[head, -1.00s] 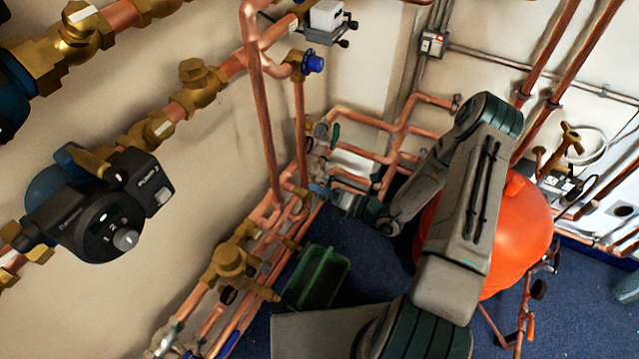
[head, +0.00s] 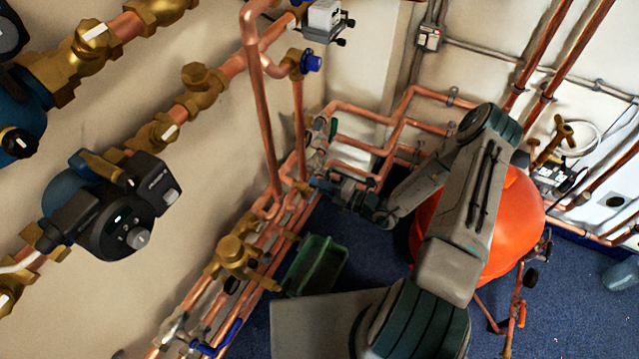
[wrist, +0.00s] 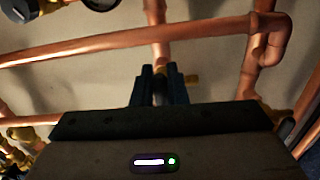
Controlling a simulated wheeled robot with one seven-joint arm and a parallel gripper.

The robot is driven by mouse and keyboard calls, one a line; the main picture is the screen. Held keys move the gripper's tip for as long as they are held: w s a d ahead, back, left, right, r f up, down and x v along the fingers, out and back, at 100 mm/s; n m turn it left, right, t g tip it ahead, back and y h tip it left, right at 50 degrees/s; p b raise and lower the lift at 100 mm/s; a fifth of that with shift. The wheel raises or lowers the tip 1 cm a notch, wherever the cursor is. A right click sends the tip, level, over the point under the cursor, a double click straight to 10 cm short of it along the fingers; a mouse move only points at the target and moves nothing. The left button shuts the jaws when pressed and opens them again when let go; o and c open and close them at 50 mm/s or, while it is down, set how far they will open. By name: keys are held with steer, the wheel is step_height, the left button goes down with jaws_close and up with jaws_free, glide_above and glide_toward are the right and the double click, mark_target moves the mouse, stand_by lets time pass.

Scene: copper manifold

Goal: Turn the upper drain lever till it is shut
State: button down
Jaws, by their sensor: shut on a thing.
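My gripper (head: 328,186) is at the copper pipe cluster in the middle of the head view, low on the wall. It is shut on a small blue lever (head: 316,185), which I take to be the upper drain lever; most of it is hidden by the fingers. In the wrist view my dark fingers (wrist: 160,84) are close together around a narrow grey piece (wrist: 158,92). How far the lever is turned cannot be told.
A copper pipe (wrist: 120,43) crosses just beyond my fingers in the wrist view. A green tray (head: 318,266) stands on the blue floor below the pipes. An orange vessel (head: 520,215) is close behind my arm. Another blue lever (head: 228,335) is at lower left.

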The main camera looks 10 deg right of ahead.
steer(key=shift+s+f, duration=0.15)
steer(key=shift+f, duration=0.1)
steer(key=c, duration=1.5)
jaws_free()
steer(key=shift+o, duration=0.2)
steer(key=shift+r, duration=0.1)
steer(key=v, duration=1.3)
steer(key=shift+s+d, duration=0.2)
steer(key=shift+d, duration=0.15)
